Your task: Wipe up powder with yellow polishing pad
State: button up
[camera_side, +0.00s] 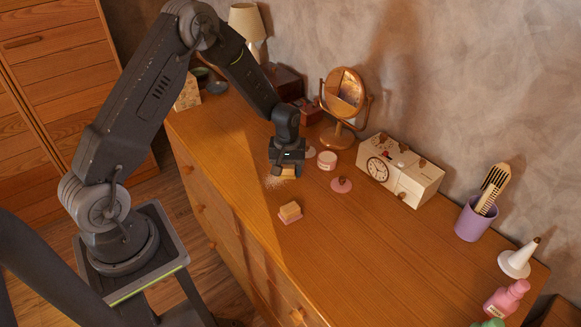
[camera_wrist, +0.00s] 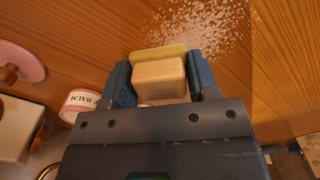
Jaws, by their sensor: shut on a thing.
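My gripper (camera_side: 287,168) is shut on a pale wooden block with a yellow polishing pad on its underside. In the wrist view my gripper (camera_wrist: 160,76) has one blue-grey finger on each side of the wooden block (camera_wrist: 161,80), and the yellow pad (camera_wrist: 158,54) shows along its far edge. White powder (camera_wrist: 200,24) is scattered on the dresser top just beyond the pad. In the side view the powder (camera_side: 273,182) shows as a faint patch beside the gripper. I cannot tell whether the pad touches the wood.
A second block on a pink pad (camera_side: 290,213) sits in front on the dresser (camera_side: 360,262). A balm jar (camera_side: 327,160), a pink disc with a knob (camera_side: 341,185), a round mirror (camera_side: 343,95) and a clock (camera_side: 385,171) stand right of the gripper. The front right top is largely clear.

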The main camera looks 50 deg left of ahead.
aim_at(260, 186)
jog(key=shift+s, duration=4.3)
jog(key=shift+a, duration=0.4)
jog(key=shift+w+a, duration=0.15)
jog(key=shift+a, duration=0.05)
jog(key=shift+w, duration=5.3)
jog(key=shift+s, duration=5.45)
notch_tip(260, 186, up, 8)
jog(key=shift+r, duration=0.1)
